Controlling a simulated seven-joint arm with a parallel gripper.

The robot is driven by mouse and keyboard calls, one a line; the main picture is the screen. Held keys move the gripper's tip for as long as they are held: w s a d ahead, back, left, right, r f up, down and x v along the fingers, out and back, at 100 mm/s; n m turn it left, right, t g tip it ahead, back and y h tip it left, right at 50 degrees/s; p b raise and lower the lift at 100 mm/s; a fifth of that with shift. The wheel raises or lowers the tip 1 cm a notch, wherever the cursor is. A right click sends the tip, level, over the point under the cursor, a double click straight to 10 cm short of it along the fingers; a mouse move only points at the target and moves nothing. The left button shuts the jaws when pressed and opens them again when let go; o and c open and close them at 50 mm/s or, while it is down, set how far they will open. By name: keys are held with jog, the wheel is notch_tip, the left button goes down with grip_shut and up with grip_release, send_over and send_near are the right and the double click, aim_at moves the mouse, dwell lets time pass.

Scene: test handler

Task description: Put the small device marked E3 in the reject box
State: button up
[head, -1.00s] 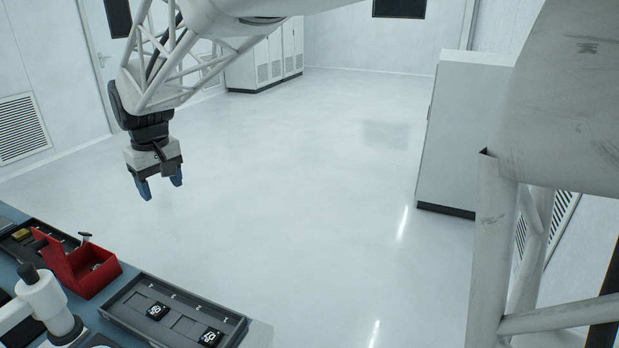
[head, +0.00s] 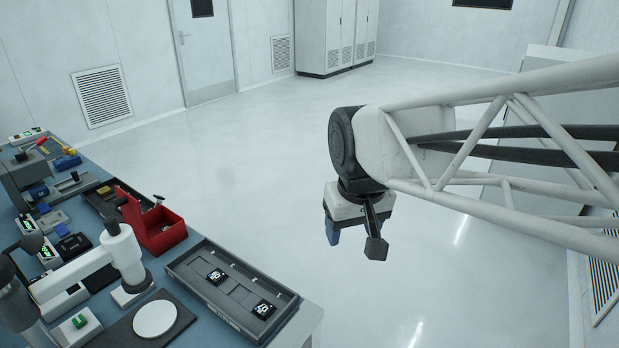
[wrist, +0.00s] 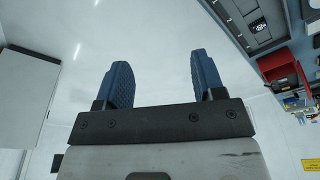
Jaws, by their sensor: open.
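Two small black devices with white markings lie in the long grey tray (head: 190,271) on the bench: one nearer the middle (head: 216,277), one near the right end (head: 263,309). The markings are too small to read, so I cannot tell which is E3. A red open box (head: 165,238), perhaps the reject box, stands left of the tray. My gripper (wrist: 160,68) is open and empty, its blue fingers apart. In the head view it hangs over the floor, right of the tray and beyond the bench edge. The wrist view shows one device (wrist: 257,27) in the tray.
A white stand with an arm (head: 121,250) and a white round plate (head: 155,319) are in front of the tray. Several small instruments and a dark tray (head: 103,197) crowd the bench's left part. The floor beyond the bench (head: 250,150) is clear.

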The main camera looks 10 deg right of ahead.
jog(key=s+d+f+m, duration=0.1)
jog(key=s+d+f, duration=0.2)
jog(key=s, duration=0.5)
jog(key=shift+s+d+f, duration=0.2)
jog(key=shift+d+f, duration=0.05)
jog(key=shift+f, duration=0.2)
jog(key=shift+c, duration=0.4)
dwell(0.4)
